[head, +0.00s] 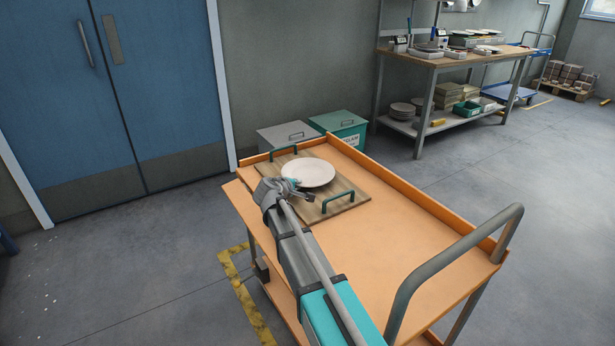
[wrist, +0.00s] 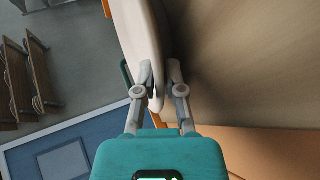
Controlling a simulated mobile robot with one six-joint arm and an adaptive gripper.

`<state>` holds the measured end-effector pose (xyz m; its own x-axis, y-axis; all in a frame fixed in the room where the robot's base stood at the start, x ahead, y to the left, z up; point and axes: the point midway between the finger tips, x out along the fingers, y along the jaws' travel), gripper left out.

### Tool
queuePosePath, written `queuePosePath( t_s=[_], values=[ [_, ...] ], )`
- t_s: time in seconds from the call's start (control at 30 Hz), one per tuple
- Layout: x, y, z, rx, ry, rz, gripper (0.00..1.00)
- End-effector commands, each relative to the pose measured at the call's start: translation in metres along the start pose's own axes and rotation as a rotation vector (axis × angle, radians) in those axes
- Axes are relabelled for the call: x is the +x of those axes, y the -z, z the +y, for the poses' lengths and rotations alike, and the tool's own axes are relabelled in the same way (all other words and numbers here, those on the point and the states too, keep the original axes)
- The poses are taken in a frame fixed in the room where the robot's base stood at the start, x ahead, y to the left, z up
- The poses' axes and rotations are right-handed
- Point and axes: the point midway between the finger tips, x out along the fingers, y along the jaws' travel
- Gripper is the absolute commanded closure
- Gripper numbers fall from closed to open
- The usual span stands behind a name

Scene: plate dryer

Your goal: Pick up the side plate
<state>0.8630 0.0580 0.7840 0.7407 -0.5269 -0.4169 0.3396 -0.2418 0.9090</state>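The side plate (head: 308,172) is round and off-white. In the head view it lies face up over a wooden board with green handles (head: 338,208) on an orange cart. My gripper (head: 284,188) is at the plate's near left edge. In the wrist view the plate (wrist: 137,28) is seen nearly edge-on. The two fingers of my gripper (wrist: 160,75) stand close together, one on each side of its rim. I cannot tell whether both fingers press on the rim. The board (wrist: 235,60) is close below the plate, with a dark shadow between them.
The orange cart (head: 400,235) has raised edges and a grey push handle (head: 440,262); its right part is bare. A grey bin and a green bin (head: 342,128) stand behind it. A workbench (head: 455,58) stands at the back right, and blue doors (head: 120,80) at the left.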

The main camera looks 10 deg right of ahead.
Motion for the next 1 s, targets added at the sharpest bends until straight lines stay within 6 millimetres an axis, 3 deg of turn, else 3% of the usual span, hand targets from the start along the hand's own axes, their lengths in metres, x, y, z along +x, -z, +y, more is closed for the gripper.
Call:
queuePosePath(
  t_s=[0.63, 1.0],
  values=[
    [-0.001, 0.000, 0.003, 0.000, 0.001, -0.001, 1.00],
    [-0.011, 0.000, 0.024, 0.000, 0.000, -0.001, 1.00]
  ],
)
